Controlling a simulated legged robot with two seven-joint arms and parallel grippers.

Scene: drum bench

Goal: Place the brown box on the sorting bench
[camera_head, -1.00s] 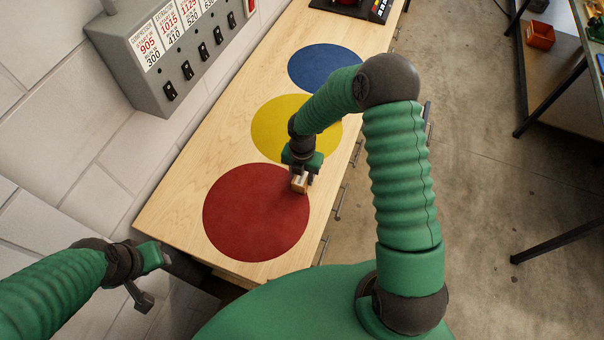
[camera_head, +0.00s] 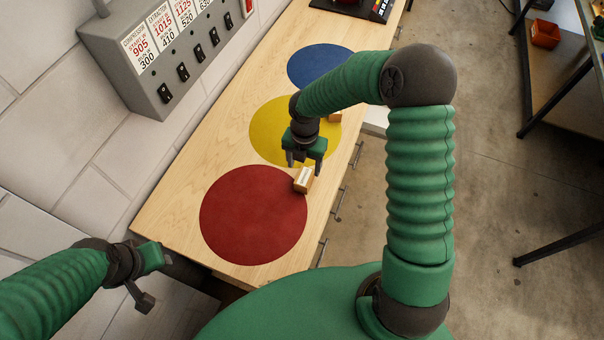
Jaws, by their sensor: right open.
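A small brown box (camera_head: 303,180) with a pale label rests on the wooden sorting bench (camera_head: 180,202), at the upper right edge of the red circle (camera_head: 254,215). My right gripper (camera_head: 305,164) is open and empty, just above and behind the box, with its fingers pointing down. They look clear of the box. A second brown box (camera_head: 335,117) shows partly at the right edge of the yellow circle (camera_head: 268,128), partly hidden by my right arm. My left gripper (camera_head: 150,278) is at the lower left, off the bench beside the wall; its jaw opening is unclear.
A blue circle (camera_head: 318,63) lies farther back on the bench. A grey switch panel (camera_head: 150,60) hangs on the wall at the left. Drawer handles line the bench's right side. A shelf with a red bin (camera_head: 545,34) stands across the floor.

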